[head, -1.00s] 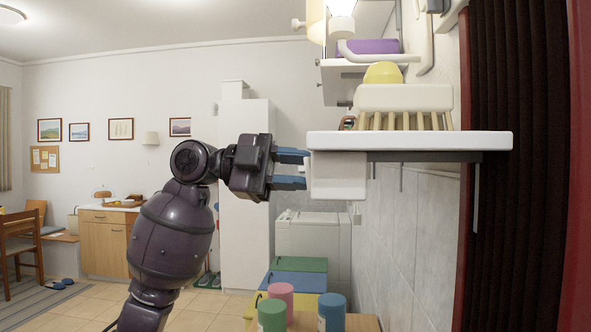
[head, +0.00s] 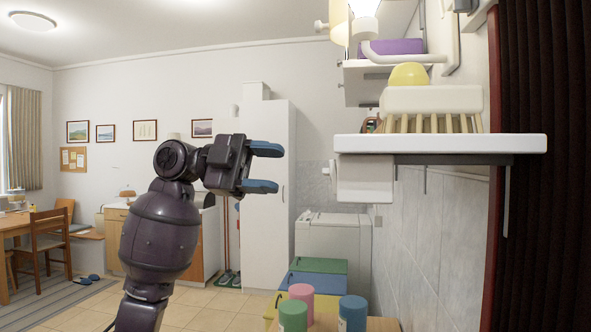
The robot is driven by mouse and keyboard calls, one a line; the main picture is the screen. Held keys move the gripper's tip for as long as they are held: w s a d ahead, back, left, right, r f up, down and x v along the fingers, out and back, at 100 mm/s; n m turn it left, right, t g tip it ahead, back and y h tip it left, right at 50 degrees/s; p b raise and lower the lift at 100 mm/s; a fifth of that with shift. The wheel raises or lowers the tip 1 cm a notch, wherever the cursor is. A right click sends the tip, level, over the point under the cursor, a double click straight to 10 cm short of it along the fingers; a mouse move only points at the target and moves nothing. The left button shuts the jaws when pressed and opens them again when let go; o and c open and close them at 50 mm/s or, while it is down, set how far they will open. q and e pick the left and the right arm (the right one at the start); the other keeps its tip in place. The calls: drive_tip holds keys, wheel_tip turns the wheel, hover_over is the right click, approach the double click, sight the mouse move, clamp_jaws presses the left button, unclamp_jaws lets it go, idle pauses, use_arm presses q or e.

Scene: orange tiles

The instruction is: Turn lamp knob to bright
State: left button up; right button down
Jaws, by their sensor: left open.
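A lit lamp (head: 365,8) glows white at the top, cut off by the picture edge. A small round cream knob (head: 320,26) sticks out to the left beside it. A white box (head: 364,178) hangs under the white shelf, with a small pale knob (head: 329,172) on its left side. I cannot tell from the picture which knob works the lamp. My left gripper (head: 265,168) is open, its blue fingers spread one above the other and pointing right. It is empty, left of the box and apart from its knob. My right gripper is not in view.
The white shelf (head: 440,144) juts out at the right and carries a cream brush (head: 432,99). A purple item (head: 392,47) lies on the upper shelf. Coloured canisters (head: 352,312) stand below. A tall white cabinet (head: 268,190) stands behind my gripper.

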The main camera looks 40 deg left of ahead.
use_arm(q)
drive_tip(key=shift+v, duration=1.2)
